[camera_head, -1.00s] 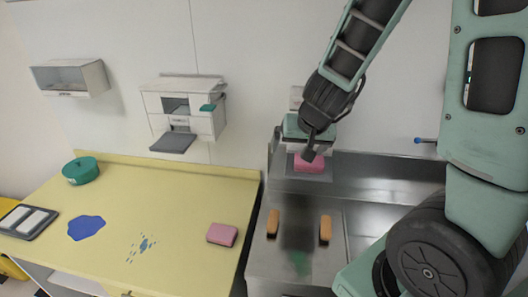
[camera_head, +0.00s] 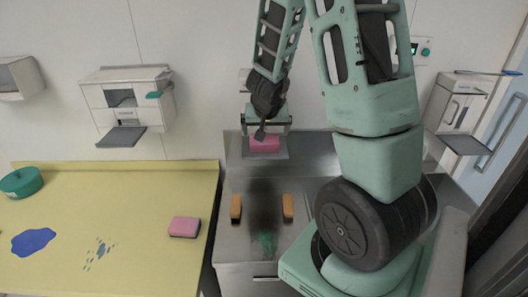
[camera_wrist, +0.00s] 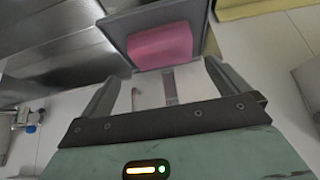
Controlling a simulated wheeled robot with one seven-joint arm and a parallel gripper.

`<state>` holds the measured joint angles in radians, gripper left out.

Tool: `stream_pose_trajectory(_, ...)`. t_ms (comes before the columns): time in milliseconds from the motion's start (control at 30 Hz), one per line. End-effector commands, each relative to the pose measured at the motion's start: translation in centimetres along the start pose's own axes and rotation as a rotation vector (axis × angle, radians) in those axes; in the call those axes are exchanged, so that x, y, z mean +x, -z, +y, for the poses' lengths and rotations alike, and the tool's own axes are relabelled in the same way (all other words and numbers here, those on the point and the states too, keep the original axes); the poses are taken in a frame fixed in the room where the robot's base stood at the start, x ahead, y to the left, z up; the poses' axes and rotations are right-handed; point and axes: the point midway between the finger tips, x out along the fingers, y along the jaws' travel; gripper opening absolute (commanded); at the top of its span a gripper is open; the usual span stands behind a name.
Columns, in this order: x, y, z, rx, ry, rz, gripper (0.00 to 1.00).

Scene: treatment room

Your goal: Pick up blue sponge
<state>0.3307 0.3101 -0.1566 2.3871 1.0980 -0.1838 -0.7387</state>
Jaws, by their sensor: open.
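I see no blue sponge in either view. A pink sponge (camera_head: 184,227) with a darker underside lies on the yellow counter. A pink block (camera_head: 264,144) sits on a grey tray at the back wall above the metal counter. It also shows in the wrist view (camera_wrist: 160,47), on the dark grey tray (camera_wrist: 124,30). My gripper (camera_head: 266,124) is in front of that tray, near the pink block. In the wrist view my gripper (camera_wrist: 162,82) has its fingers apart and nothing between them; the block lies beyond the fingertips.
A flat blue patch (camera_head: 33,241) and blue spots (camera_head: 99,252) mark the yellow counter (camera_head: 130,195). A green round container (camera_head: 21,182) stands at its left. Two orange blocks (camera_head: 236,207) (camera_head: 288,206) lie on the metal counter (camera_head: 240,245). White dispensers (camera_head: 128,97) hang on the wall.

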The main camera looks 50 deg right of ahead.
Motion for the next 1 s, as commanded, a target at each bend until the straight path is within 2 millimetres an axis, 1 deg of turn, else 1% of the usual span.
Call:
stream_pose_trajectory(33, 0.8, -0.1, 0.1, 0.001, -0.001, -0.001, 1.0)
stream_pose_trajectory(167, 1.2, 0.0, 0.0, 0.001, 0.0, 0.0, 1.0)
stream_pose_trajectory(233, 1.8, -0.1, -0.1, 0.001, 0.0, 0.0, 1.0)
stream_pose_trajectory(400, 4.5, -0.2, -0.3, 0.003, -0.001, -0.003, 1.0)
stream_pose_trajectory(500, 5.7, -0.2, -0.3, 0.002, -0.002, -0.002, 1.0)
stream_pose_trajectory(633, 6.2, 0.0, -0.4, 0.001, 0.001, 0.0, 1.0)
stream_pose_trajectory(833, 6.2, 0.0, -0.4, 0.001, 0.001, 0.0, 1.0)
stream_pose_trajectory(867, 6.2, 0.0, -0.4, 0.001, 0.001, 0.0, 0.94)
stream_pose_trajectory(900, 6.2, 0.0, -0.4, 0.0, 0.001, 0.0, 0.83)
stream_pose_trajectory(967, 6.2, 0.0, -0.4, 0.001, 0.001, 0.0, 0.67)
stream_pose_trajectory(1000, 6.2, 0.0, -0.4, 0.0, 0.001, 0.0, 0.65)
